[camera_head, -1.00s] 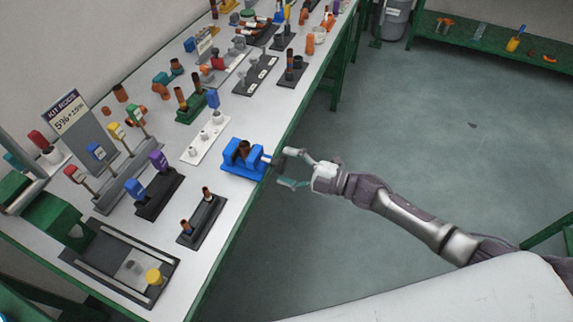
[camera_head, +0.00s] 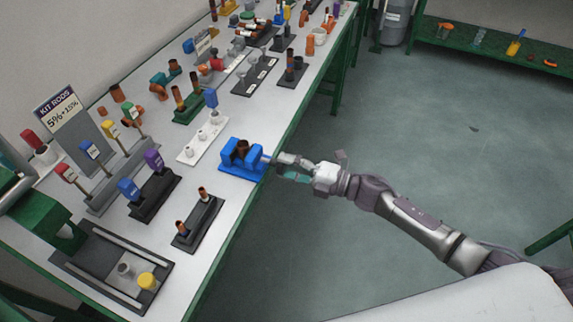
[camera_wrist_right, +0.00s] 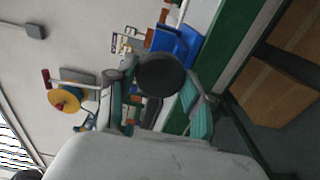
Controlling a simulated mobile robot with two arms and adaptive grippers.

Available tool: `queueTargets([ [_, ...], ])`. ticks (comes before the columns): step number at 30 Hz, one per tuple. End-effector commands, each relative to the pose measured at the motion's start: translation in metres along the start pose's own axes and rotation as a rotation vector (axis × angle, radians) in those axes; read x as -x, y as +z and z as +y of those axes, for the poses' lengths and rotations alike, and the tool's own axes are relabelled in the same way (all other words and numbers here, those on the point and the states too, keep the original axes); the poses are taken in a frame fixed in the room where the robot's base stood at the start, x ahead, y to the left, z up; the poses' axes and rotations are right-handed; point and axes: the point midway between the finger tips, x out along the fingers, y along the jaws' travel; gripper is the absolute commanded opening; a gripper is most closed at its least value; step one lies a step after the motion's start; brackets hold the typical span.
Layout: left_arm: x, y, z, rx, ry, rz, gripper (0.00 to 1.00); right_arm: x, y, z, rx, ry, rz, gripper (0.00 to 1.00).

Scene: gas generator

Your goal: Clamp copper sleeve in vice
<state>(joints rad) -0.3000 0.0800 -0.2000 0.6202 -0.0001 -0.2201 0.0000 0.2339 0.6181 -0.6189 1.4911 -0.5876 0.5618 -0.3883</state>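The blue vice (camera_head: 240,168) stands at the right edge of the white table. The dark brown copper sleeve (camera_head: 241,149) is upright between its jaws; whether they press on it I cannot tell. My right gripper (camera_head: 284,166) is at the vice's screw end, just off the table edge. In the right wrist view a dark round disc (camera_wrist_right: 160,75), seemingly the vice's handle end, lies between my right gripper's spread fingers (camera_wrist_right: 160,108). The blue vice shows behind it (camera_wrist_right: 175,42). Contact with the fingers is unclear.
A white holder (camera_head: 203,138) and a black rack with copper pieces (camera_head: 199,222) stand near the vice on the table. Several kit racks and fittings fill the rest of it. The floor (camera_head: 420,150) right of the table is clear.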

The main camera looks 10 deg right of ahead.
Motion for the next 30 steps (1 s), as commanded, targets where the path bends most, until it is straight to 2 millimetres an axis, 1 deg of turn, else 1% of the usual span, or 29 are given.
queueTargets([
  [1, 0.000, 0.000, 0.000, 0.000, 0.000, 0.000, 0.40, 0.000, 0.000, 0.000, -0.001, 0.000, 0.000, 0.24],
  [2, 0.000, 0.000, 0.000, 0.000, 0.000, 0.000, 0.40, 0.000, 0.000, 0.000, -0.001, -0.001, 0.000, 0.19],
  [3, 0.000, 0.000, 0.000, 0.000, 0.000, 0.000, 0.40, 0.000, 0.000, 0.000, -0.001, -0.001, 0.000, 0.17],
  [16, 0.002, 0.000, 0.000, 0.000, 0.000, 0.000, 0.40, 0.000, 0.000, 0.000, -0.018, -0.001, 0.000, 0.16],
  [30, 0.016, -0.002, 0.000, 0.000, 0.000, 0.000, 0.40, 0.000, 0.000, 0.001, -0.209, -0.001, 0.000, 0.16],
])
